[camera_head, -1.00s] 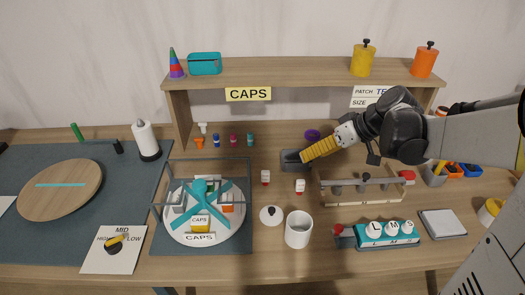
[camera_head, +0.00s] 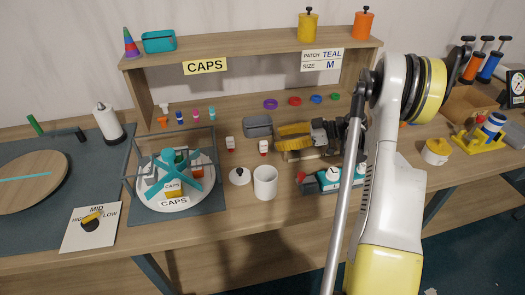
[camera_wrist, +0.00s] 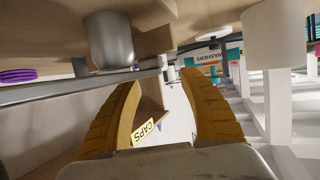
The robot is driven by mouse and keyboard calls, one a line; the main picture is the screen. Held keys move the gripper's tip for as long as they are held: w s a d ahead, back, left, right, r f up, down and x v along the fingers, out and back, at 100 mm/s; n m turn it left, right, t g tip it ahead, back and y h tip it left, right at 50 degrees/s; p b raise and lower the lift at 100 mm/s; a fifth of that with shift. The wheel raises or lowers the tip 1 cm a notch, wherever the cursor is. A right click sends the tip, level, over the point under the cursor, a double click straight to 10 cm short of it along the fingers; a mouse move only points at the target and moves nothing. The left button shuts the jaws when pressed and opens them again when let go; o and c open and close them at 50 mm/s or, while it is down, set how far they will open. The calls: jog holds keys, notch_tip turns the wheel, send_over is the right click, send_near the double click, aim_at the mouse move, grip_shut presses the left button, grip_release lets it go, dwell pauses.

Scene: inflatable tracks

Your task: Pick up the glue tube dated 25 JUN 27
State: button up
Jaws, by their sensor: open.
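No date can be read in either view, so I cannot tell which thing is the glue tube dated 25 JUN 27. Several small coloured tube-like items, such as a blue one (camera_head: 179,117) and a pink one (camera_head: 196,114), stand at the back left of the bench. Two small white-and-red items (camera_head: 230,144) (camera_head: 263,148) stand nearer the middle. My gripper (camera_head: 283,136) is low over the bench, right of a grey bin (camera_head: 258,125). In the wrist view its yellow fingers (camera_wrist: 160,86) are apart with nothing between them.
A teal block with round knobs (camera_head: 330,180) is near my arm. A CAPS sign (camera_head: 205,66) hangs on the shelf.

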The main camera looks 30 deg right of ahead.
aim_at(265, 142)
jog(key=b+x, duration=0.2)
jog(key=x, duration=0.4)
jog(key=shift+a+f+b, duration=0.2)
jog(key=shift+a+b, duration=0.1)
jog(key=shift+r, duration=0.1)
grip_shut()
